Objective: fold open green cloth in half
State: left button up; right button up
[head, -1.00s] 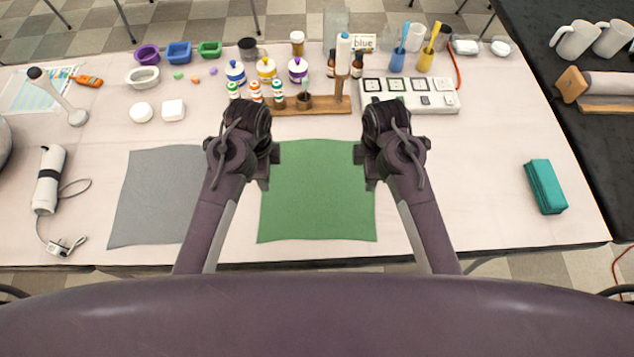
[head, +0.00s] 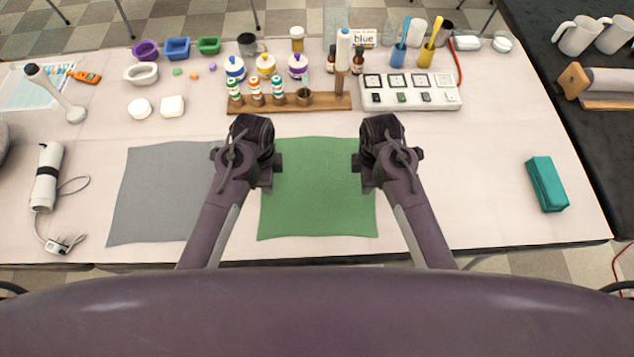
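The green cloth (head: 318,190) lies flat and open on the table, near the front edge, in the head view. My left gripper (head: 272,170) is over or beside its left edge, toward the far part. My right gripper (head: 362,168) is over or beside its right edge at about the same depth. The two grippers face each other across the cloth. The fingers are small and seen from behind, so I cannot tell whether they are open or shut. The cloth's far side edges are partly hidden by the grippers.
A grey cloth (head: 158,195) lies flat to the left, partly behind my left arm. A wooden rack (head: 322,102) with small bottles and a white sample panel (head: 410,93) stand beyond the green cloth. A teal case (head: 546,184) lies at the right. The table between panel and case is clear.

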pick_arm(q)
grip_shut()
pick_arm(e)
grip_shut()
pick_arm(q)
jog(key=shift+r, duration=0.15)
pick_arm(e)
jog(key=shift+r, duration=0.15)
